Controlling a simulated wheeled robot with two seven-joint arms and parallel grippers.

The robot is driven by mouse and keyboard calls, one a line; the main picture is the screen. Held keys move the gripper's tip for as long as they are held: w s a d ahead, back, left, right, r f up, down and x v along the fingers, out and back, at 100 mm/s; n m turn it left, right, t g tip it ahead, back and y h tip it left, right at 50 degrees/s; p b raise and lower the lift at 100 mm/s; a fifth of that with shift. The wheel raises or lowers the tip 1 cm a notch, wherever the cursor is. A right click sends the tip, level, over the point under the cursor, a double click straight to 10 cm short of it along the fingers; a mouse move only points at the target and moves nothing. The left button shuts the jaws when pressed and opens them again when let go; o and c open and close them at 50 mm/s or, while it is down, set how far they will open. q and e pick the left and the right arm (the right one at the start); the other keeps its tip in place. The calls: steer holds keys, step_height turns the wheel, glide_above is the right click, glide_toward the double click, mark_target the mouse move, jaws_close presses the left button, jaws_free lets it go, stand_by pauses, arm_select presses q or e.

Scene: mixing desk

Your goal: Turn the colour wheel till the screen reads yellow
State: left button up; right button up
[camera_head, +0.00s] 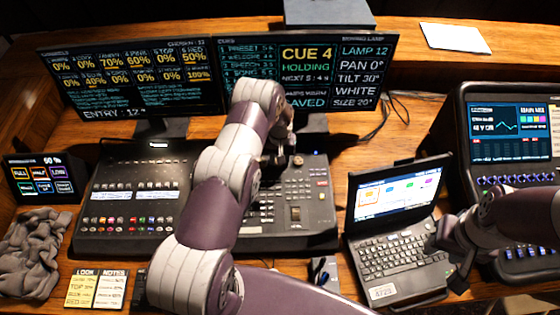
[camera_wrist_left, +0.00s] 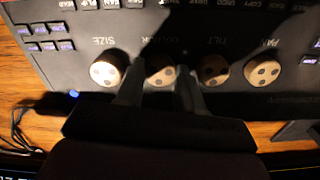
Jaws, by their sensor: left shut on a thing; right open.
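The colour wheel (camera_wrist_left: 160,72) is a pale round knob in a row on the console, under the partly hidden COLOUR label in the left wrist view. My left gripper (camera_wrist_left: 160,88) is shut on it, one finger on each side. In the head view my left arm hides the wheel and most of that gripper. The moving lamp screen (camera_head: 357,75) at the back reads LAMP 12, PAN 0°, TILT 30°, WHITE, SIZE 20°. My right gripper (camera_head: 454,264) is open, low beside the laptop's right edge.
The size knob (camera_wrist_left: 107,70) and tilt knob (camera_wrist_left: 213,71) flank the wheel closely; the pan knob (camera_wrist_left: 262,71) is farther along. The laptop (camera_head: 395,262) stands right of the console (camera_head: 120,232). A grey cloth (camera_head: 32,255) lies at the left. A white paper (camera_head: 455,38) lies at the back right.

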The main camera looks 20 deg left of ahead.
arm_select(q)
steer(key=m+b, duration=0.5)
steer(key=shift+f+m, duration=0.2)
steer(key=shift+m, duration=0.1)
steer(key=shift+m+b, duration=0.8)
steer(key=shift+b, duration=0.15)
steer(key=m+b, duration=0.2)
steer(key=m, duration=0.2)
steer(key=shift+r+m+b, duration=0.15)
steer(key=shift+m+b, duration=0.15)
steer(key=shift+b, duration=0.05)
steer(key=shift+r+m+b, duration=0.15)
steer(key=shift+m+b, duration=0.55)
steer(key=shift+m, duration=1.1)
steer(key=o, duration=1)
steer(key=shift+o, duration=0.2)
